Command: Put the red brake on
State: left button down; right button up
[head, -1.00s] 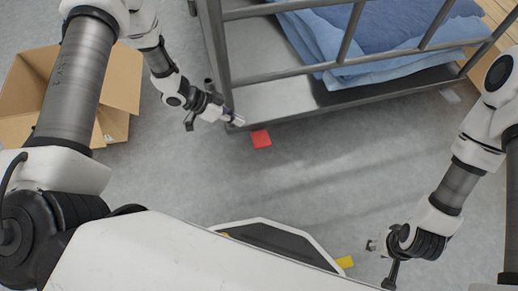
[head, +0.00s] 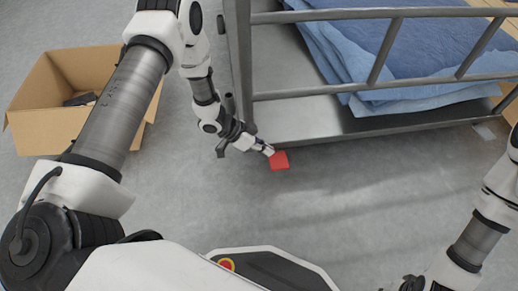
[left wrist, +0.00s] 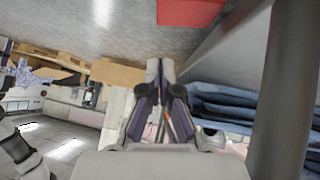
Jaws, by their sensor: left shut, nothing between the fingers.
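The red brake (head: 280,161) is a small flat red pedal at the lower corner of the grey metal cart (head: 350,127), low over the floor. My left gripper (head: 267,150) is shut and empty. Its fingertips are at the upper-left edge of the brake in the head view; I cannot tell whether they touch it. In the left wrist view the brake (left wrist: 190,12) is cut off by the top edge, beyond and right of the shut fingertips (left wrist: 160,64). My right gripper (head: 408,284) is mostly cut off at the bottom edge of the head view.
Folded blue cloth (head: 400,50) lies on the cart behind its rails. An open cardboard box (head: 45,125) stands on the floor at the left. The grey floor in front of the cart is clear. An upright cart post (head: 238,60) rises beside my left arm.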

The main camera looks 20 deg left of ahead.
aim_at(283, 167)
pick_arm(q)
jog(key=b+x, duration=0.2)
jog(key=x, duration=0.2)
jog(key=shift+f, duration=0.35)
jog(key=f+b, duration=0.1)
jog(key=f, duration=0.1)
jog(key=shift+s+d+f+b, duration=0.2)
jog(key=shift+d+f+b, duration=0.05)
jog(key=shift+f+b, duration=0.1)
jog(key=shift+f, duration=0.35)
pick_arm(e)
notch_tip(283, 167, down, 5)
